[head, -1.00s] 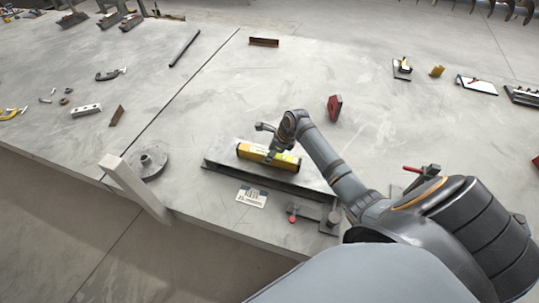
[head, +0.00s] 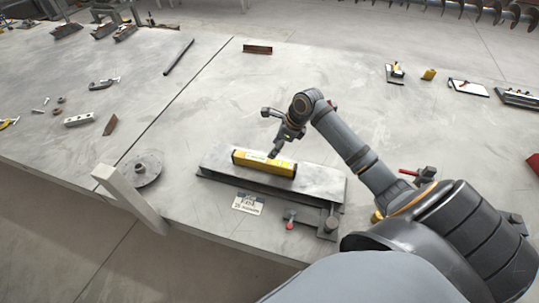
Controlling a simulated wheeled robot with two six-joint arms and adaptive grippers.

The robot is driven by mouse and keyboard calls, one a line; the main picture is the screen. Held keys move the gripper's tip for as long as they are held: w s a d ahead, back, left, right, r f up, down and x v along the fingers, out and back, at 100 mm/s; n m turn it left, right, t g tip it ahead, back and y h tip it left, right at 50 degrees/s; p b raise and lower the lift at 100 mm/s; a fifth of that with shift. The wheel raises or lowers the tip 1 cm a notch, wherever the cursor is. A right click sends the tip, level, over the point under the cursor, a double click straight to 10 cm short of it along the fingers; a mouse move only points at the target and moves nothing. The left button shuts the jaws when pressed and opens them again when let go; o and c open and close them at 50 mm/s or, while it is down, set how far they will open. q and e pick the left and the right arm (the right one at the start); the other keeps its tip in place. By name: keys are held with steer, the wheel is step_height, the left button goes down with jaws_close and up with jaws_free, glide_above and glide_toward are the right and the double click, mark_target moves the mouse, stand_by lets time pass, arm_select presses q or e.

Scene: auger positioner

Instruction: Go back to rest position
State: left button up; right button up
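My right gripper (head: 271,132) is in the head view, above and behind the yellow box-shaped tool (head: 264,163), which looks like a spirit level. Its two fingers are spread apart with nothing between them. One fingertip appears close to the tool's top edge; the exact gap is hard to tell. The yellow tool lies on a flat grey metal plate (head: 320,182) on the table. My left gripper is not in view.
The large grey table (head: 220,100) has free room behind the plate. A white post (head: 130,202) and a round flanged disc (head: 147,170) stand left of the plate. A label card (head: 248,204) lies in front. A red-handled clamp (head: 419,174) is near my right arm.

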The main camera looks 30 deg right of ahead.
steer(key=shift+v, duration=0.9)
